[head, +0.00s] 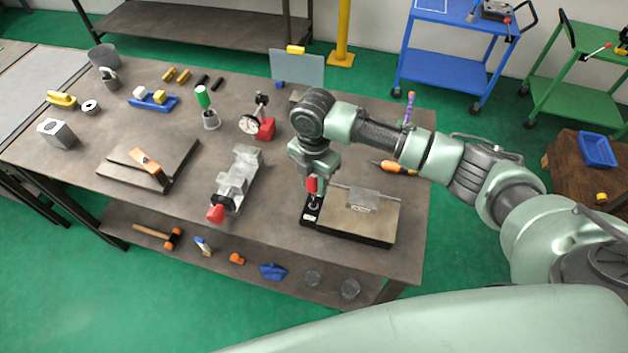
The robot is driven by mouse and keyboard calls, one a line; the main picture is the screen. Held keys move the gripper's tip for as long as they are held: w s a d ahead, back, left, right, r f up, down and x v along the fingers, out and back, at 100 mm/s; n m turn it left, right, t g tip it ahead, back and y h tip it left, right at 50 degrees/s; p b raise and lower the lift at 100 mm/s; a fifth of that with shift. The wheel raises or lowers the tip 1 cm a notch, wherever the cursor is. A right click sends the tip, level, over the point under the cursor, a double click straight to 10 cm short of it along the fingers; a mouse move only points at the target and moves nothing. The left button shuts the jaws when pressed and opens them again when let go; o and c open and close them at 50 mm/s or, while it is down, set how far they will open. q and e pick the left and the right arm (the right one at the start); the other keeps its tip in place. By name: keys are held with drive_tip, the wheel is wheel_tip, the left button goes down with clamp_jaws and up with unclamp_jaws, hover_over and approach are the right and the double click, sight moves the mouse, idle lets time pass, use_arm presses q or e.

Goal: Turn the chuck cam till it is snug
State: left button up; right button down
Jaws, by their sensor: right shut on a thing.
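The chuck (362,218) is a low block with a tan, fine-lined top and a dark base, near the front right of the workbench. A small grey block (363,200) sits on its top. A black end piece (309,215) is at the chuck's left end, with a red upright handle (311,185) above it. My right gripper (312,183) points down over this left end and is shut on the red handle. The gripper hides part of the handle, and the cam itself is too small to make out. My left gripper is not in view.
A grey vise (237,180) with a red end stands left of the chuck. A dial gauge on a red base (266,129) is behind it. An orange-handled tool (390,167) lies behind the chuck. The workbench (275,215) is bare between vise and chuck.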

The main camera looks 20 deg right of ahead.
drive_tip(key=m, duration=0.3)
drive_tip(key=shift+m, duration=0.3)
drive_tip(key=shift+m, duration=0.4)
drive_tip(key=shift+n, duration=0.3)
drive_tip(key=shift+r, duration=0.85)
drive_tip(key=shift+r, duration=2.5)
drive_tip(key=shift+d, duration=0.1)
